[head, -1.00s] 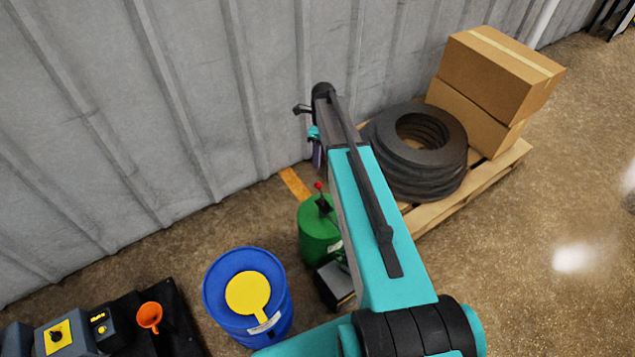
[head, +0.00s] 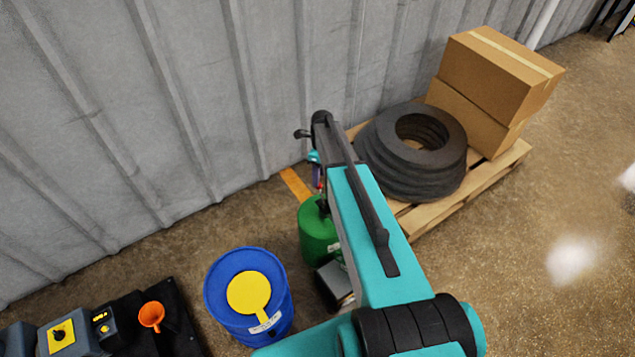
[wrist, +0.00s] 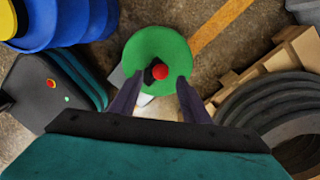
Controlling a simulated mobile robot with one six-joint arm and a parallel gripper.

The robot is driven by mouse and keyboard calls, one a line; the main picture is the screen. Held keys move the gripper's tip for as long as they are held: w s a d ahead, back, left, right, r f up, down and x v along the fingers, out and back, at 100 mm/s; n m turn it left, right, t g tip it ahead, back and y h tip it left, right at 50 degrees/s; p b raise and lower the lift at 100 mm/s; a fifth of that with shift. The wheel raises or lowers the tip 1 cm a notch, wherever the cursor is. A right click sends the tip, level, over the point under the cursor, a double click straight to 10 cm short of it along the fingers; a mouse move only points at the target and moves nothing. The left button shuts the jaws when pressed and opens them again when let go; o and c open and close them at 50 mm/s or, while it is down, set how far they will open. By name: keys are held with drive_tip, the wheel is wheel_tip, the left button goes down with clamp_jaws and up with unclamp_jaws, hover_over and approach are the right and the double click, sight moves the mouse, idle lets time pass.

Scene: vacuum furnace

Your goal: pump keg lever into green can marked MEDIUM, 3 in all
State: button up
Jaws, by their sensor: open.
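The green keg (head: 315,232) stands on the floor beside the wall, partly hidden by my arm in the head view. In the wrist view the green keg (wrist: 143,50) is seen from above. Its lever ends in a red knob (wrist: 160,72) on a dark stem. My gripper (wrist: 157,84) is open above the keg, with the red knob between the fingertips in the picture. Whether the fingers reach down to knob height I cannot tell. In the head view my gripper (head: 318,172) is mostly hidden by my arm. A can marked MEDIUM cannot be made out.
A blue drum (head: 214,283) with a yellow top stands left of the keg. A grey box (head: 331,285) sits close in front of the keg. A pallet (head: 470,198) with black rings (head: 400,165) and cardboard boxes (head: 495,75) is at right. An orange funnel (head: 151,315) is lower left.

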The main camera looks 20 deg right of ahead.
drive_tip(key=shift+s+a+f+p, duration=0.1)
drive_tip(key=shift+f+p, duration=0.05)
drive_tip(key=shift+f, duration=0.95)
drive_tip(key=shift+s+a+f+p, duration=0.1)
drive_tip(key=shift+f+p, duration=0.05)
drive_tip(key=shift+f, duration=0.95)
